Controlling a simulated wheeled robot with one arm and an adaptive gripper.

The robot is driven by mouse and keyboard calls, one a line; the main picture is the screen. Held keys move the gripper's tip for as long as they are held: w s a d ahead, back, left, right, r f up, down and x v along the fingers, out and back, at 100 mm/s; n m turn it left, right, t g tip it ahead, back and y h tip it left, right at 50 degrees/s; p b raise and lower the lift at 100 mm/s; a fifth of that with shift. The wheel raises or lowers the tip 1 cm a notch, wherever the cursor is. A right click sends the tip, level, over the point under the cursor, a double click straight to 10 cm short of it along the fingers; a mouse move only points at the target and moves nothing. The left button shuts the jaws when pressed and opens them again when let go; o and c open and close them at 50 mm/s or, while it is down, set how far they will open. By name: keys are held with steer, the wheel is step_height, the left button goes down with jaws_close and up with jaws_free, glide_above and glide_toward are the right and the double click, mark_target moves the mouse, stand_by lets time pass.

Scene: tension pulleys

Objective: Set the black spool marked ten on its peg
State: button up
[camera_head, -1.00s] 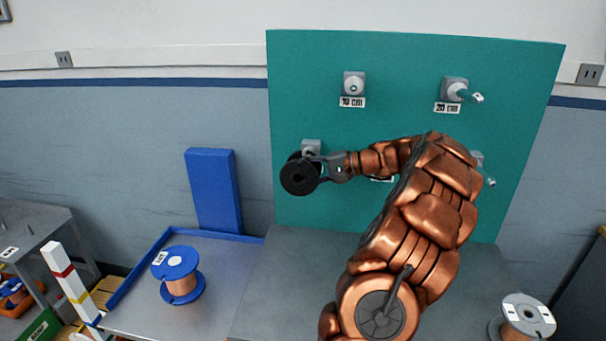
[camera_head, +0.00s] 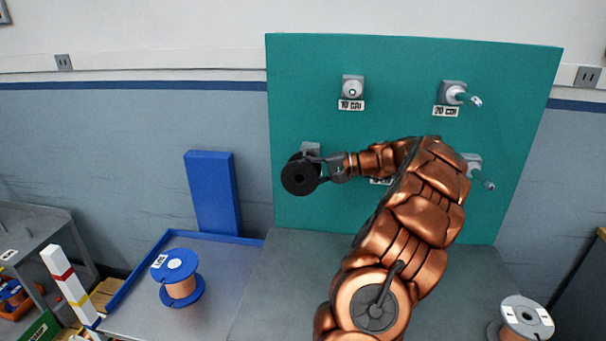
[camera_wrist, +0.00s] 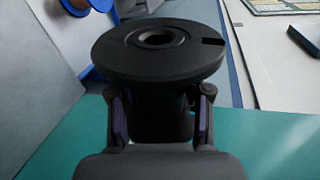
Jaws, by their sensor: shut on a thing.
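The black spool (camera_head: 300,176) is held in front of the green board's left side, with its flange and centre hole facing the head camera. My gripper (camera_head: 325,170) is shut on the spool from the right. In the wrist view the spool (camera_wrist: 158,48) shows its round flange, centre hole and a small notch, and my gripper's fingers (camera_wrist: 160,112) are on either side of its core. The peg labelled 10 cm (camera_head: 352,90) is on the board above the spool and is bare. A grey mount (camera_head: 310,148) shows partly behind the spool; its peg is hidden.
The green board (camera_head: 410,60) also bears the bare 20 cm peg (camera_head: 460,96) and another bare peg (camera_head: 480,176) at lower right. A blue spool (camera_head: 178,278) stands on the left table. A grey spool (camera_head: 525,318) is at lower right.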

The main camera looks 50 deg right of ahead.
steer(key=shift+w+d+f, duration=0.1)
steer(key=shift+w+d, duration=0.2)
steer(key=shift+d, duration=0.1)
steer(key=shift+w+d, duration=0.25)
steer(key=shift+d, duration=0.1)
stand_by(0.9)
steer(key=shift+w+d+f+p, duration=0.15)
steer(key=shift+w+d+p, duration=0.5)
steer(key=shift+d, duration=0.2)
stand_by(0.6)
steer(key=shift+w+d+f+p, duration=0.15)
steer(key=shift+w+d+p, duration=0.25)
steer(key=shift+d, duration=0.15)
steer(key=shift+w+d+p, duration=0.4)
steer(key=shift+d+p, duration=0.15)
steer(key=shift+d, duration=0.05)
steer(key=shift+d, duration=0.2)
stand_by(1.0)
steer(key=shift+w+d+f+p, duration=0.15)
steer(key=shift+w+d+p, duration=0.35)
steer(key=shift+p, duration=0.35)
steer(key=shift+w+d+p, duration=0.1)
steer(key=shift+d+p, duration=0.15)
steer(key=shift+p, duration=0.1)
